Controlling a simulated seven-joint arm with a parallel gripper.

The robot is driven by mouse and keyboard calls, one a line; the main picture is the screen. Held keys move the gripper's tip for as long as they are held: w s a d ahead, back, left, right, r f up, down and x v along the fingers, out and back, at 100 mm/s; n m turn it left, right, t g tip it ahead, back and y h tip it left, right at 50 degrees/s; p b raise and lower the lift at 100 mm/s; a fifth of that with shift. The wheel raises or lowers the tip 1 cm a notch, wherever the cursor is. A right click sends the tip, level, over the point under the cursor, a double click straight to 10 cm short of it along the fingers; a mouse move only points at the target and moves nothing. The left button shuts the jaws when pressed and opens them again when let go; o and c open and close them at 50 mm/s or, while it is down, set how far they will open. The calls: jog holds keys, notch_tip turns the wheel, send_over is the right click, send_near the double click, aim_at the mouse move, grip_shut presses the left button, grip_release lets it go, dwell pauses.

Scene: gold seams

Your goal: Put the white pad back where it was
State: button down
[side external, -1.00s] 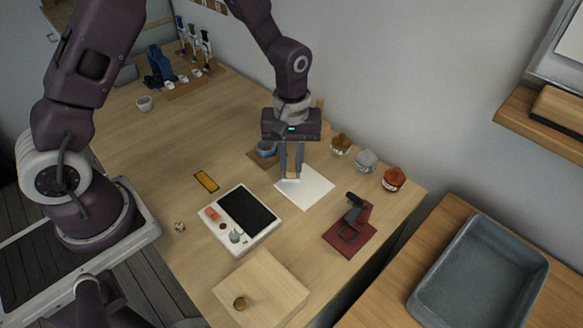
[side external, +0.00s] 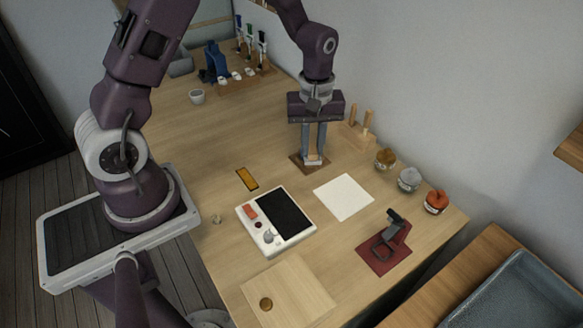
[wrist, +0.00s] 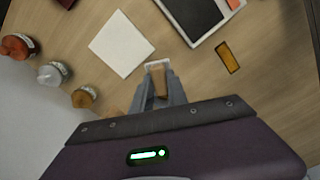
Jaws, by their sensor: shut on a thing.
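My gripper (side external: 313,158) is shut on a small block with a white face and a tan, wood-coloured body, which I take as the white pad (side external: 313,161). In the wrist view the pad (wrist: 158,78) sits between the fingertips. In the side view it is over a small brown mat (side external: 297,160), low down; I cannot tell whether it touches the mat. The fingers hide part of the mat. A flat white square sheet (side external: 343,197) lies on the table to the right and nearer the camera, and shows in the wrist view (wrist: 121,44).
A wooden peg stand (side external: 361,135) is close behind my gripper at right. Lidded jars (side external: 409,179) line the wall side. A gold bar (side external: 247,178), a white device with a dark screen (side external: 276,220) and a red mat with a black tool (side external: 385,250) lie nearer the camera.

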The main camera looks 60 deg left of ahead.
jog(key=s+a+n, duration=0.4)
jog(key=a+n, duration=0.2)
jog(key=a, duration=0.6)
notch_tip(320, 180, down, 9)
jog(key=shift+r, duration=0.1)
jog(key=shift+f, duration=0.2)
jog(key=c, duration=1.3)
grip_release()
jog(key=shift+f, duration=0.15)
